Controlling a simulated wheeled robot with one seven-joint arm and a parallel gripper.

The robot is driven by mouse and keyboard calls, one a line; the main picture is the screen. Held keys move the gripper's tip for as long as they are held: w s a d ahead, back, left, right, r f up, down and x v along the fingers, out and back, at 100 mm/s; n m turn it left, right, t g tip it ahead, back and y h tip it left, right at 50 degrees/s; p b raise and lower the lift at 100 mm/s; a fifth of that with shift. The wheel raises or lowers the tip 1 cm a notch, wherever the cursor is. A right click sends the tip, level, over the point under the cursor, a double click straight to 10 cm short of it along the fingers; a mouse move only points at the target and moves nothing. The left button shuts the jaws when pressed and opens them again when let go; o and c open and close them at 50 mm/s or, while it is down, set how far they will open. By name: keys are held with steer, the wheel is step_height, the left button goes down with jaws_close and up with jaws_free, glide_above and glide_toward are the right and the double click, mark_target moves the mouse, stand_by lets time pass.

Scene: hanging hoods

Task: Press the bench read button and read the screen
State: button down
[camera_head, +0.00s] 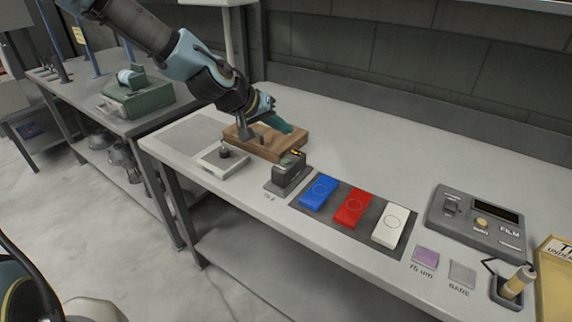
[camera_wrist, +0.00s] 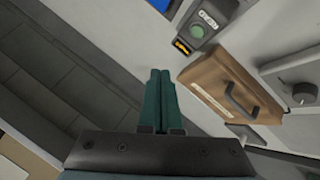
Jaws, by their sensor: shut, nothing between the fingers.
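A small dark grey meter (camera_head: 287,172) stands on the bench, with a green button on top and a little screen with amber characters. In the wrist view its green button (camera_wrist: 197,31) and amber screen (camera_wrist: 181,46) show at the top; the characters are too small to read. A larger grey unit marked FILM (camera_head: 478,218) lies at the right, with a yellowish button (camera_head: 482,222) and a dark screen (camera_head: 495,205). My gripper (camera_head: 288,129), its teal fingers shut and empty, is over the wooden block behind the meter. The fingertips also show in the wrist view (camera_wrist: 160,72), apart from the meter.
A brown wooden block with a handle (camera_head: 262,145) is beneath my gripper. Blue (camera_head: 319,192), red (camera_head: 352,209) and white (camera_head: 390,226) panels lie on a dark mat. A probe (camera_head: 517,282) stands at the right. The bench's back strip is clear.

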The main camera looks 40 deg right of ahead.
steer(key=b, duration=0.4)
glide_toward(293, 160)
steer(key=d, duration=0.1)
steer(key=d+f, duration=0.2)
steer(key=shift+s+d, duration=0.15)
steer(key=shift+d, duration=0.2)
stand_by(1.2)
steer(key=shift+f+b, duration=0.4)
steer(key=shift+b, duration=0.05)
steer(key=shift+f+b, duration=0.3)
steer(key=shift+f, duration=0.15)
stand_by(0.5)
steer(key=shift+r, duration=0.15)
steer(key=shift+r+p, duration=0.7)
steer(key=shift+r, duration=0.05)
step_height(293, 160, up, 5)
steer(key=p, duration=0.4)
